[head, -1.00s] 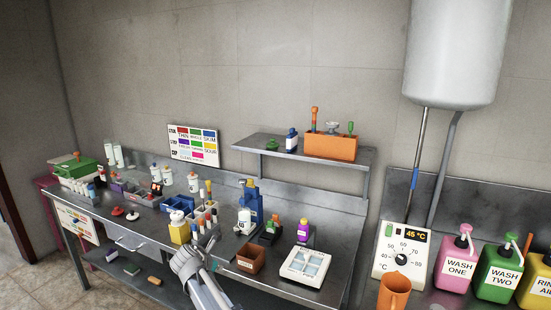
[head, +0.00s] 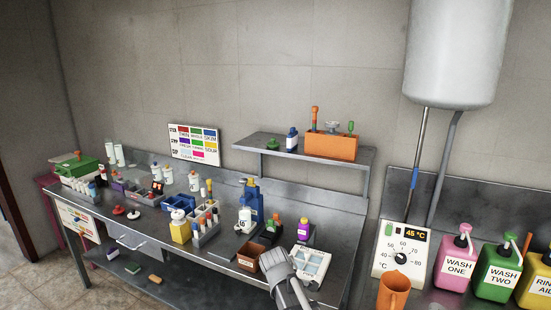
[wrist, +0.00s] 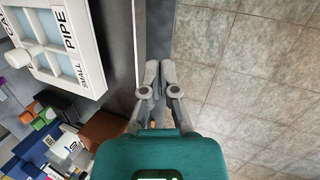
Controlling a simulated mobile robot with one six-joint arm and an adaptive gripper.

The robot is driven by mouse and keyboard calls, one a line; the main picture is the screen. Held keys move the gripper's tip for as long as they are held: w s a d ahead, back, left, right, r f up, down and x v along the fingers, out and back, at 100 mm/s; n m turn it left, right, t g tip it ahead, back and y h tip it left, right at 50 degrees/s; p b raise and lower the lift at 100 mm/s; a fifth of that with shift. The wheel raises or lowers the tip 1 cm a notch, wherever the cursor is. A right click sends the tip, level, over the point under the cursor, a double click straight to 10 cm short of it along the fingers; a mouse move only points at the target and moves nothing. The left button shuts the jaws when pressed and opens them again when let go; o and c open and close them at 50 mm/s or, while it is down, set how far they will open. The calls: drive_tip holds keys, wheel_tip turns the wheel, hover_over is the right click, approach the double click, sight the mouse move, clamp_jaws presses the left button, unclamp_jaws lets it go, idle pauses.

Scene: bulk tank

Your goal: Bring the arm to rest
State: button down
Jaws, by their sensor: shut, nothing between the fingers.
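My gripper (head: 274,257) shows in the head view at the front right of the steel bench (head: 330,262), between a brown box and a white tray. In the wrist view my gripper (wrist: 159,68) has its two grey fingers together, with nothing between them. It hangs by the bench's front edge, with the tiled floor below. My arm partly hides the bench front and the tray's near left side.
The white tray (head: 318,262), marked SMALL PIPE in the wrist view (wrist: 60,75), is close by. The brown box (head: 246,258) stands just left. An orange jug (head: 393,291) stands further right. Floor (wrist: 260,80) lies open beyond the bench edge.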

drive_tip(key=s+d+m+g+y, duration=0.3)
drive_tip(key=s+d+m, duration=0.9)
drive_tip(key=s+m, duration=0.1)
drive_tip(key=shift+d+f+m, duration=0.15)
drive_tip(key=shift+f+m, duration=0.25)
drive_tip(key=shift+m, duration=0.1)
